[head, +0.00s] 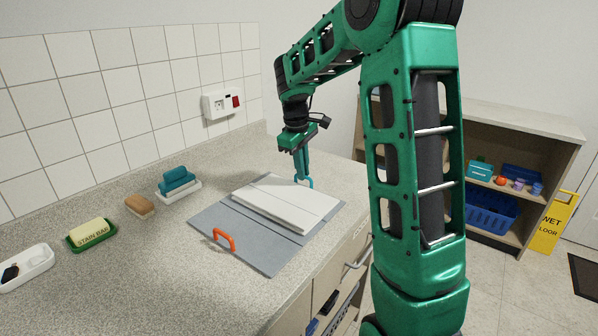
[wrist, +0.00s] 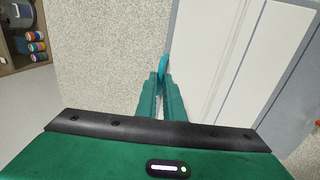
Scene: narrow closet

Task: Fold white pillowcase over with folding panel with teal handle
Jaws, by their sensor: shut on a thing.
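The white pillowcase (head: 285,205) lies flat on the grey folding board (head: 262,250) on the counter. It also shows in the wrist view (wrist: 215,50), to the right of my fingers. My gripper (head: 303,177) is at the board's far right edge, beside the pillowcase, pointing down. It is shut on the teal handle (head: 309,183), which also shows between the fingertips in the wrist view (wrist: 163,66). The panel under that handle is mostly hidden by the pillowcase, and it looks flat. An orange handle (head: 224,238) stands on the board's near left part.
A teal brush (head: 177,180) on a white tray, a brown brush (head: 139,205), a stain bar in a green dish (head: 91,233) and a white dish (head: 25,266) line the counter's left. A tiled wall (head: 130,80) bounds the back. A shelf unit (head: 500,130) stands right.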

